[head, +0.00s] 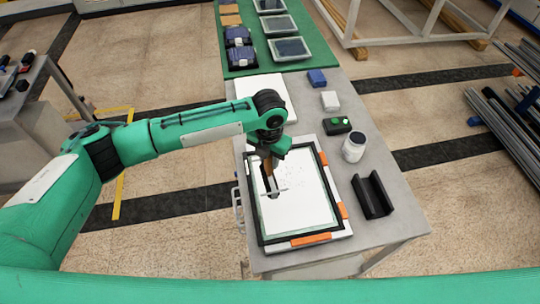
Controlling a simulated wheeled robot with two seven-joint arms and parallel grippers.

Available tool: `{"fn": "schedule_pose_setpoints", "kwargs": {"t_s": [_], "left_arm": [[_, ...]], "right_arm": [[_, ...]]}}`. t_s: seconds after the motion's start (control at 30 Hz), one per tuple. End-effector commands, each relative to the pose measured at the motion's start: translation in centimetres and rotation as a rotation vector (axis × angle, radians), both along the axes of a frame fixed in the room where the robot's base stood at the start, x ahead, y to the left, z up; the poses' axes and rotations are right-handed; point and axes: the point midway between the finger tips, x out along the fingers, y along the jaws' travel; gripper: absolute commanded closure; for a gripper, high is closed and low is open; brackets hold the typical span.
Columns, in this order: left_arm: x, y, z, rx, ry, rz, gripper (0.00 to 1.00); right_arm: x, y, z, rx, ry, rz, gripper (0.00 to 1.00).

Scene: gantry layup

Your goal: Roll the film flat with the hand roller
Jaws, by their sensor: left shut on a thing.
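The film (305,208) is a pale sheet lying inside a dark-edged rectangular frame (259,232) on the grey table. Small specks show on its upper part. My left gripper (267,162) reaches in from the left over the film's upper left part. It is shut on the hand roller (272,191), whose brownish handle stands up into the jaws. The roller's thin pale bar is low over the film near its left side; I cannot tell whether it touches. My gripper and wrist hide the frame's upper edge in part. My right gripper is out of view.
Orange pieces (311,239) sit along the frame's edges. To its right stand a white jar (353,147), a black channel-shaped holder (372,195) and a dark box with a green button (337,126). A green mat (231,65) with trays lies at the back.

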Motion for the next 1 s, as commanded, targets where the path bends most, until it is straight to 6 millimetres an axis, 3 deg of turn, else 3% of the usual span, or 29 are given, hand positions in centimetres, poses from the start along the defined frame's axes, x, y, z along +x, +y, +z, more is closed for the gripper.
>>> {"fn": "schedule_pose_setpoints", "kwargs": {"t_s": [0.27,0.73,1.0], "left_arm": [[0.2,-0.3,-0.5,0.0,0.0,-0.068,0.9],[0.2,-0.2,-4.6,0.0,-0.001,-0.065,0.9],[0.2,-0.2,-5.2,0.0,-0.002,-0.065,0.9]], "right_arm": [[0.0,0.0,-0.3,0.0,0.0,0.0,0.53],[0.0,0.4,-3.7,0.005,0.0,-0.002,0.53],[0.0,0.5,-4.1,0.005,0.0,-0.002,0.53]]}}
